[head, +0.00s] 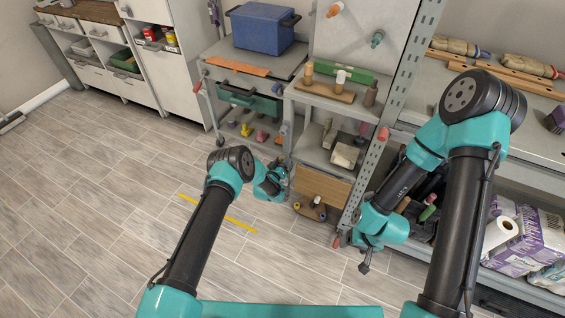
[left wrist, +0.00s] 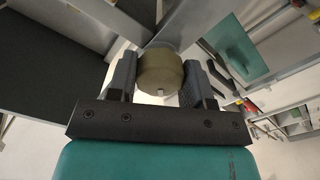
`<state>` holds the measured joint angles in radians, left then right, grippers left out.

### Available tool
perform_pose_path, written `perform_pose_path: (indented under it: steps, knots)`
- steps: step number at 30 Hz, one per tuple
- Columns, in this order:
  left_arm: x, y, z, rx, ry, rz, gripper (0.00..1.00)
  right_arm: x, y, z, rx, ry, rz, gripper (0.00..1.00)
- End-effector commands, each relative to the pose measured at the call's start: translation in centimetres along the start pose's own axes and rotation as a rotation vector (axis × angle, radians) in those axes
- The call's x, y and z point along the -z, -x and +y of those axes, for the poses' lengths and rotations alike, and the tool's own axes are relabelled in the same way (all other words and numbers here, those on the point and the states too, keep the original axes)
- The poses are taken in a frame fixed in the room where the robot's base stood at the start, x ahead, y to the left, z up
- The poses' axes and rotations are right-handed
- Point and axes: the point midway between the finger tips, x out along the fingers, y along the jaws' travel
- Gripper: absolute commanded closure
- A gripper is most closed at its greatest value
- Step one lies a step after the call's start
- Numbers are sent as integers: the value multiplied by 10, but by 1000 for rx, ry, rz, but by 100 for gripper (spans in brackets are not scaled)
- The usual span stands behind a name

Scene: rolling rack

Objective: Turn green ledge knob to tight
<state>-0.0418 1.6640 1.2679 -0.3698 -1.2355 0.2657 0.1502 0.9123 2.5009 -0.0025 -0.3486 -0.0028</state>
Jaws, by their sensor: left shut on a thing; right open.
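A round, olive-green knob (left wrist: 160,72) sits between the two fingers of my left gripper (left wrist: 157,88) in the left wrist view, with a finger against each side. A small pale pin or mark shows on its near edge. In the head view my left gripper (head: 283,182) is at the left side of the rack's lower part, and I cannot make out the knob there. The knob's turn position cannot be told. My right gripper (head: 365,265) is open and empty, low in front of the rack's right post.
The grey rack's perforated post (head: 405,80) stands between my arms. A teal knob (head: 376,40) and an orange knob (head: 335,9) are on its upper panel. A blue bin (head: 262,27) stands at the back.

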Motion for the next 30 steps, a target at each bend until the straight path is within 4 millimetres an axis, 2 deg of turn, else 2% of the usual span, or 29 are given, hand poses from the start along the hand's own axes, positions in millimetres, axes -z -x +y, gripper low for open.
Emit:
perform_pose_path:
  steps: [18,30]
  knots:
    - [-1,1,-1,0,-544,-1,77,0,0,0,0,0,0,28]
    - [-1,2,-2,0,-759,-3,77,0,0,0,0,0,0,28]
